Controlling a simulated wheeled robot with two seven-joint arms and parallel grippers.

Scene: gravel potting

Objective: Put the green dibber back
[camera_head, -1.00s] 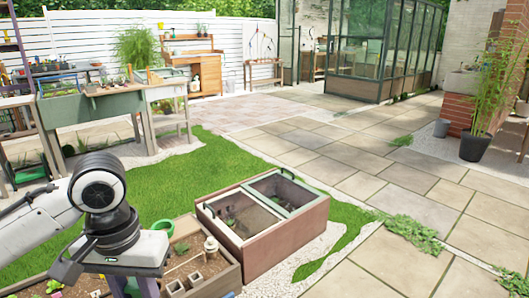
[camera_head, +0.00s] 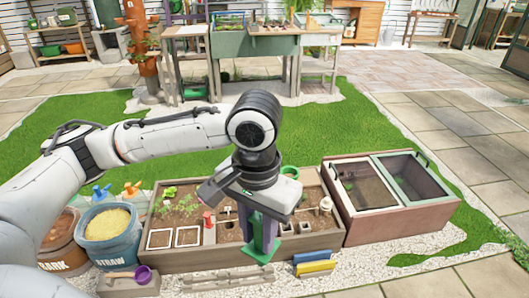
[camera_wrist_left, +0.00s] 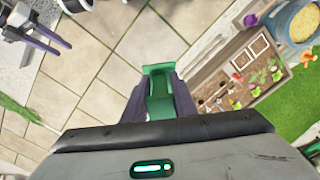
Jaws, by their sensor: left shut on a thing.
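My left gripper (camera_head: 262,232) points down in the head view, over the front part of the planter bed. It is shut on the green dibber (camera_head: 260,251), which hangs below its purple fingers with a wider foot at the bottom. The left wrist view shows the green dibber (camera_wrist_left: 160,95) between the two fingers. The dibber's lower end appears in front of the bed's front board, but its height above the ground is unclear. My right gripper (camera_wrist_left: 42,36) shows at the upper left of the left wrist view, its fingers apart and apparently empty.
The wooden planter bed (camera_head: 220,256) holds seedlings, small pots and white frames. A cold frame (camera_head: 400,222) stands to its right. A notched grey rail (camera_head: 226,279), blue and yellow blocks (camera_head: 314,268) and a straw bucket (camera_head: 110,240) lie around the front. Pale gravel is clear between them.

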